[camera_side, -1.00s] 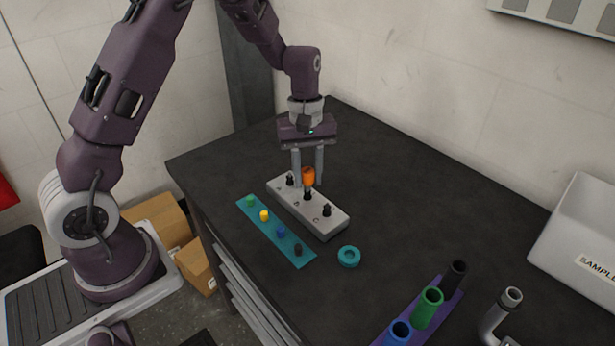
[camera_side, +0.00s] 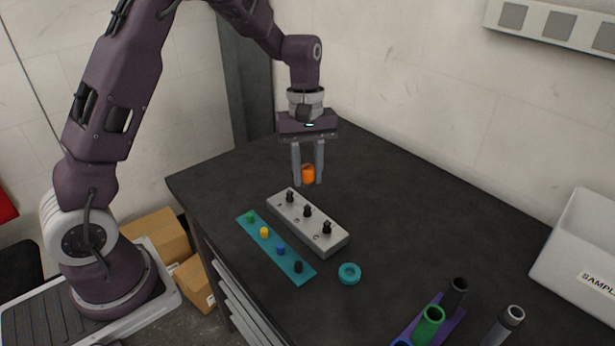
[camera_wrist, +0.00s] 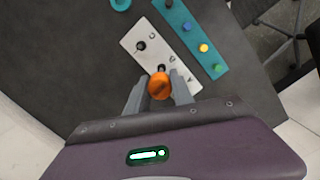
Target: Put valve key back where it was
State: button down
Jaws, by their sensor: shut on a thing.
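The valve key seems to be the orange cylinder (camera_side: 308,174) between my fingers; its orange top also shows in the wrist view (camera_wrist: 159,86). My gripper (camera_side: 308,180) is shut on it and holds it above the back part of the grey valve block (camera_side: 328,240). The block carries black valve stems (camera_side: 307,211) in a row. In the side view the orange piece is apart from the stems. In the wrist view it partly hides the block's near end (camera_wrist: 140,38).
A teal strip (camera_side: 262,247) with several coloured pegs lies beside the block. A teal ring (camera_side: 349,274) lies to its right. A purple rack (camera_side: 412,329) with coloured tubes and a grey pipe (camera_side: 503,325) stand in front right. A white sample bin (camera_side: 585,240) is at right. The back table is clear.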

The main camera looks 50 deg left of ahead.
jog(key=shift+r, duration=0.4)
